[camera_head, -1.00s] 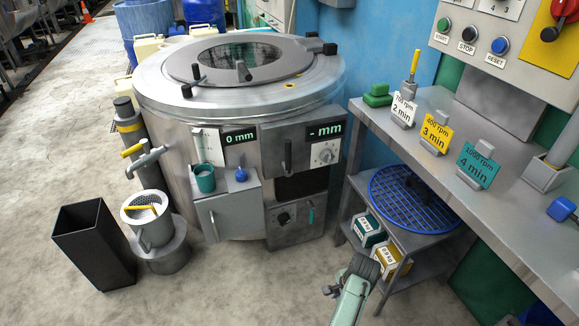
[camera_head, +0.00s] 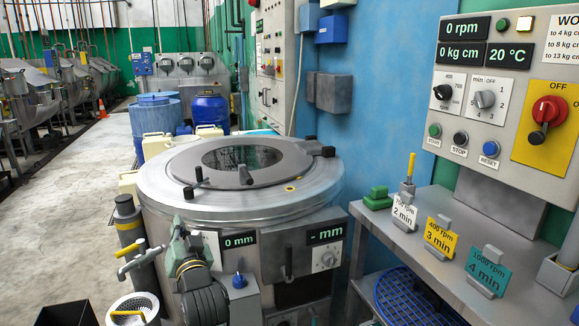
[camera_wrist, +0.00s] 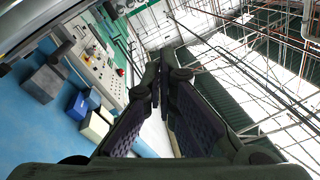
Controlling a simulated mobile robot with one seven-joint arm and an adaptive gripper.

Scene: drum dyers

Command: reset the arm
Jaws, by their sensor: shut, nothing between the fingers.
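My arm rises from the bottom of the head view in front of the steel drum machine (camera_head: 240,205). My gripper (camera_head: 178,222) is at its upper end, pointing upward and hiding part of the machine's front. In the wrist view my gripper (camera_wrist: 162,88) shows two dark fingers with their tips together and nothing between them. Beyond the fingers are the roof and a wall control panel, tilted in that view.
On the right a grey bench (camera_head: 420,270) carries speed signs and a green block (camera_head: 378,198). A control box (camera_head: 505,90) hangs above it. Blue barrels (camera_head: 207,118) stand behind the machine. A yellow-handled tap (camera_head: 130,250) is just left of my arm. Floor is open at far left.

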